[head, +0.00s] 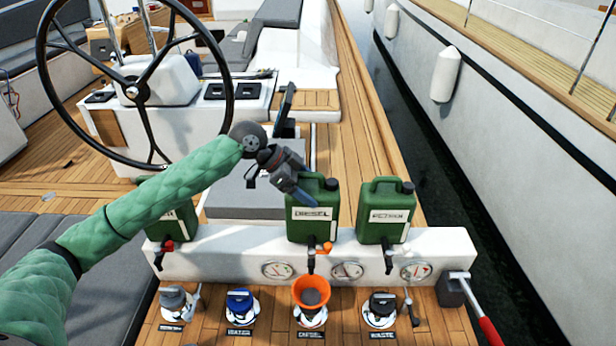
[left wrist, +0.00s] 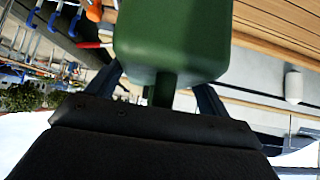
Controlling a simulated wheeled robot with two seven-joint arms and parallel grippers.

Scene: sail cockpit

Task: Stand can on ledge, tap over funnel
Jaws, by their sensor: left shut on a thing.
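The green diesel can (head: 312,226) stands upright at the ledge (head: 230,262), its black tap (head: 311,262) at the front, above the orange funnel (head: 311,291) in the picture. I cannot tell whether its base touches the ledge. The funnel sits in the filler above the diesel label. My left gripper (head: 303,193) is shut on this can at its top. In the left wrist view, the green can (left wrist: 172,40) fills the space beyond the fingers (left wrist: 163,88), with a narrow green part between them. My right gripper is not in view.
A second green can (head: 384,225) stands to the right on the ledge; a third (head: 172,222) at left is partly behind my arm. Grey (head: 172,299), blue (head: 240,302) and black (head: 381,307) fillers flank the funnel. A red-handled lever (head: 486,325) is at the right end.

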